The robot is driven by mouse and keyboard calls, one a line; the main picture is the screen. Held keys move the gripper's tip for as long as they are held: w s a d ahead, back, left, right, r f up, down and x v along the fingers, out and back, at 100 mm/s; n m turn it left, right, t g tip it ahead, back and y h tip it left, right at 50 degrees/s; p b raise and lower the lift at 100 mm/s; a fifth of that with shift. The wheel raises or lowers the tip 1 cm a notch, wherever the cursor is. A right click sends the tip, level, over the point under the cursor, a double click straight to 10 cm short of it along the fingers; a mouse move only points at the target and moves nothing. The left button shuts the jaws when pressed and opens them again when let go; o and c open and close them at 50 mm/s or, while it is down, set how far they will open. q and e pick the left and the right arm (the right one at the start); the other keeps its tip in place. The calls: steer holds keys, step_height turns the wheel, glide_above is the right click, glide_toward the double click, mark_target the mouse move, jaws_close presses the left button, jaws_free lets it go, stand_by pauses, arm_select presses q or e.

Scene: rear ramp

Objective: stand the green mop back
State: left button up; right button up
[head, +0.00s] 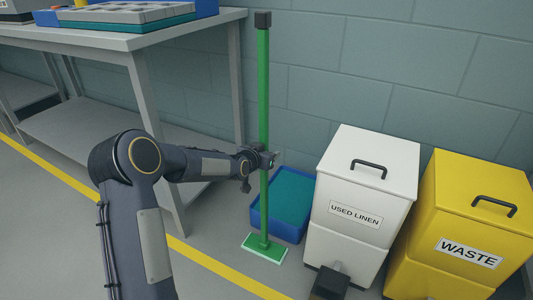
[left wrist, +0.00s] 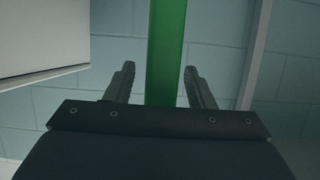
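The green mop stands upright against the wall, its long green pole (head: 263,85) rising from a flat green mop head (head: 264,248) on the floor. A dark block (head: 263,20) is at the pole's top; I cannot tell if it is a cap or a wall holder. My left gripper (head: 268,159) is at the lower-middle of the pole. In the left wrist view, the two fingers of my left gripper (left wrist: 158,82) are apart, with the green pole (left wrist: 166,50) between them and a gap showing on each side.
A blue tray (head: 256,219) with a teal inside lies on the floor just behind the mop head. A white "USED LINEN" bin (head: 355,227) and a yellow "WASTE" bin (head: 480,220) stand to the right. A grey table (head: 170,38) stands left. A yellow line (head: 60,173) crosses the floor.

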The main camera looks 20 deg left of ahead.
arm_select(q)
steer(key=p+v, duration=0.2)
steer(key=v, duration=0.6)
steer(key=shift+p, duration=0.35)
steer(key=s+d+r+n+g, duration=0.1)
steer(key=s+d+r+g, duration=0.15)
steer(key=s, duration=0.55)
steer(key=s+d+r+g, duration=0.1)
steer(key=s+r, duration=0.2)
steer(key=s, duration=0.5)
steer(key=s+d+r+n+g, duration=0.1)
steer(key=s+d+r+g, duration=0.1)
steer(key=s, duration=0.6)
steer(key=s+d+f+g+h, duration=0.1)
steer(key=s+d, duration=0.2)
steer(key=s, duration=0.4)
steer(key=s+d+f+g+h, duration=0.1)
steer(key=s+d+h, duration=0.1)
steer(key=s, duration=0.5)
step_height(320, 180, up, 38)
steer(key=p, duration=3.9)
steer(key=shift+s+n, duration=0.25)
steer(key=shift+n, duration=0.05)
steer(key=shift+d+f+g, duration=0.1)
steer(key=shift+g, duration=0.15)
